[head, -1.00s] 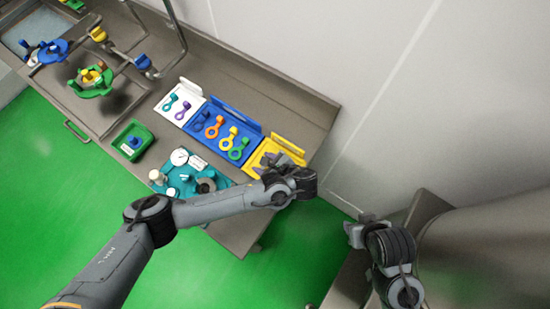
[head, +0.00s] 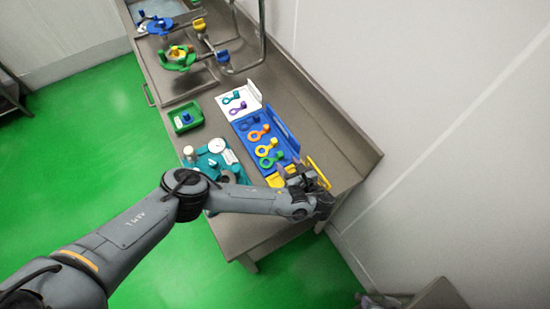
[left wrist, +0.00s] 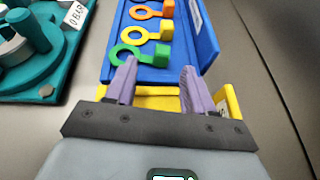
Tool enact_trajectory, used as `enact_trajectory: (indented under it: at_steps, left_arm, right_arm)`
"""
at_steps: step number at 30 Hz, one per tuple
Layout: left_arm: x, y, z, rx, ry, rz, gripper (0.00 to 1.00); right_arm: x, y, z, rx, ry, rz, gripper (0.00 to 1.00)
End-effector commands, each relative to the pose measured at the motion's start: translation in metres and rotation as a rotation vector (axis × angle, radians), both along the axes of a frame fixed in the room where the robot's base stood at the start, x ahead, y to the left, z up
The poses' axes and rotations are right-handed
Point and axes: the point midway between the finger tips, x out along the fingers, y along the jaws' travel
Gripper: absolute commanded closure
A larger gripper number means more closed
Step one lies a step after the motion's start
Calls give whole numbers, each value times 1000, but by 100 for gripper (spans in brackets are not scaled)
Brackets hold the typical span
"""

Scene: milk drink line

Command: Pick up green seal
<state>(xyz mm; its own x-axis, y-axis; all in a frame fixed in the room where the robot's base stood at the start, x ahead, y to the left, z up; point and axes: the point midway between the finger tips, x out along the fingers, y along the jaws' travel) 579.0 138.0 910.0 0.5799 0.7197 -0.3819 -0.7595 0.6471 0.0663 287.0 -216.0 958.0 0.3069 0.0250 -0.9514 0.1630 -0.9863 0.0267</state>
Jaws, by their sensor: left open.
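The green seal (head: 274,160) is a ring with a small block on one end. It lies at the near end of the row in the blue tray (head: 284,125). In the left wrist view the green seal (left wrist: 126,55) lies just beyond my fingertips, with its ring toward the left finger. My left gripper (left wrist: 158,75) is open and empty over the yellow tray (left wrist: 232,101). In the head view the left gripper (head: 296,172) hides much of the yellow tray. My right gripper cannot be made out in the head view.
The blue tray also holds yellow, orange and blue seals; a white tray (head: 253,91) lies beyond it. A teal fixture (head: 192,163) with a round gauge stands left of the trays. A green bin (head: 178,121) stands farther left. The wall is close on the right.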

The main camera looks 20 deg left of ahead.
Motion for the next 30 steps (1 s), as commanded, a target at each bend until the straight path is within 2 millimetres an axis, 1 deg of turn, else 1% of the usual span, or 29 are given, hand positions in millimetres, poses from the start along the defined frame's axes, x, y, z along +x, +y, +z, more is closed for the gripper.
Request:
enact_trajectory:
  at_steps: [8, 12, 22, 30]
  left_arm:
    - [23, 23, -6, 0, -2, 3, 47]
    - [31, 32, -12, -1, 0, 2, 47]
    - [34, 36, -14, -2, 1, 1, 47]
    - [33, 36, -14, -2, 1, 1, 88]
  right_arm:
    - [0, -2, -1, -5, 0, 2, 57]
    - [0, -3, -3, -11, 0, 5, 57]
    - [0, -4, -4, -14, 0, 6, 57]
    - [0, -3, -3, -8, 1, 3, 57]
